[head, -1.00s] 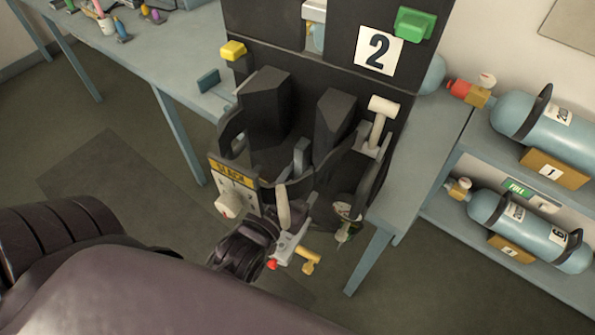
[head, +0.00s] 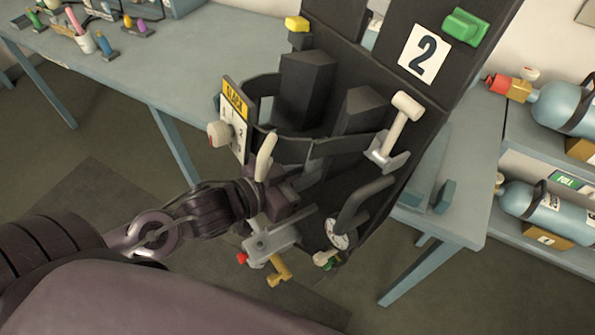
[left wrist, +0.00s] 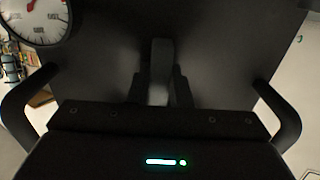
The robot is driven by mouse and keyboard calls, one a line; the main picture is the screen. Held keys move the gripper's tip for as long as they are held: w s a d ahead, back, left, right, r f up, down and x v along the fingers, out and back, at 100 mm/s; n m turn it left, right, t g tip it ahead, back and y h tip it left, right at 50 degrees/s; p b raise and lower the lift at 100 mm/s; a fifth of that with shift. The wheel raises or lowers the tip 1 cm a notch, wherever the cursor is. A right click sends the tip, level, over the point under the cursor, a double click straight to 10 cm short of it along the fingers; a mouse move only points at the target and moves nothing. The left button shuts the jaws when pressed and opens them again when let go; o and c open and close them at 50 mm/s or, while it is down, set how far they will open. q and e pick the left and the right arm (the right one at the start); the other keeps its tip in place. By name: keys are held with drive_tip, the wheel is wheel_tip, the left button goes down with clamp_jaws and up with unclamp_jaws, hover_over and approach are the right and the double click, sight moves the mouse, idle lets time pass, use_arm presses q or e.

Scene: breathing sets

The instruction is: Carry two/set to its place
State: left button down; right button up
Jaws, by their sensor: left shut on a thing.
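Set two is a black backplate with a white "2" card (head: 425,54), black straps and blocks, and a green piece (head: 466,27) at its top. It leans tilted in front of the bench. A yellow-topped "SLACK" board (head: 235,121), a cream lever (head: 265,157), a dial gauge (head: 337,234) and a yellow tap (head: 279,269) are on its near side. My left gripper (head: 282,190) is shut on the set near its lower middle; the exact grip is partly hidden. In the left wrist view, the fingers (left wrist: 160,75) meet at a dark panel, with a gauge (left wrist: 36,16) at upper left. My right gripper is not in view.
A blue-grey bench (head: 150,65) runs behind the set, with small coloured items at its left. A bench end (head: 465,190) stands right. Blue cylinders (head: 565,107) lie on a rack at far right. Open floor lies at left.

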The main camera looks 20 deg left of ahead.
use_arm(q)
drive_tip(key=m+g+h, duration=0.1)
drive_tip(key=g, duration=0.1)
drive_tip(key=s+d+m+g, duration=0.1)
drive_tip(key=m+g, duration=0.1)
drive_tip(key=m+g+h, duration=0.1)
drive_tip(key=m+g, duration=0.1)
drive_tip(key=shift+s+d+f+h, duration=0.1)
drive_tip(key=shift+s+d+h, duration=0.1)
drive_tip(key=shift+d+h, duration=0.15)
drive_tip(key=shift+s+a+f+m+g, duration=0.15)
drive_tip(key=shift+s+m+g, duration=0.1)
drive_tip(key=shift+m+g, duration=0.3)
drive_tip(key=shift+s+f+m+g, duration=0.1)
drive_tip(key=shift+s+m+g, duration=0.2)
drive_tip(key=shift+g, duration=0.45)
drive_tip(key=shift+s+a+f+m, duration=0.1)
drive_tip(key=shift+a+f+m, duration=0.15)
drive_tip(key=shift+a, duration=0.15)
drive_tip(key=shift+s+d+r+g, duration=0.1)
drive_tip(key=shift+d+g, duration=0.05)
drive_tip(key=shift+g, duration=0.35)
